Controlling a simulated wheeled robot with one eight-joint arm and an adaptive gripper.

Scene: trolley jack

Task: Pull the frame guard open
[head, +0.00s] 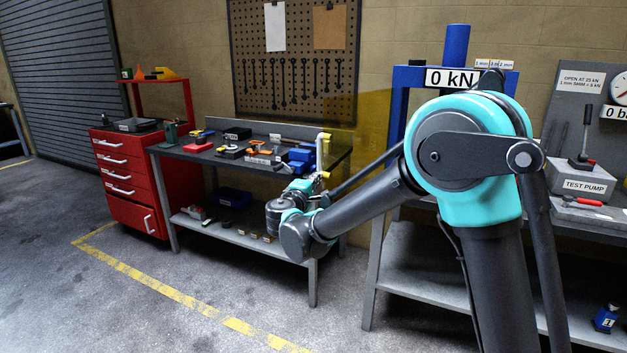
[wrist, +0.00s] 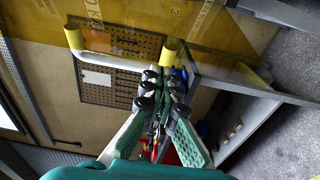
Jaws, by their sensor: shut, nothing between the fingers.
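The frame guard (head: 362,118) is a see-through yellow panel to the left of the blue press frame (head: 397,105) in the head view. It also fills the top of the wrist view (wrist: 225,30). Its white handle bar (wrist: 112,63) has yellow end mounts; in the head view the handle (head: 320,152) stands upright at the panel's left edge. My gripper (wrist: 157,82) is shut and empty, its fingertips close to the bar, near one end mount. I cannot tell whether they touch. My arm hides part of the press in the head view.
A workbench (head: 190,153) with tools stands behind the handle, and a red drawer cabinet (head: 130,185) stands left of it. A test pump (head: 585,186) is on the right bench. The floor at the front left is clear.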

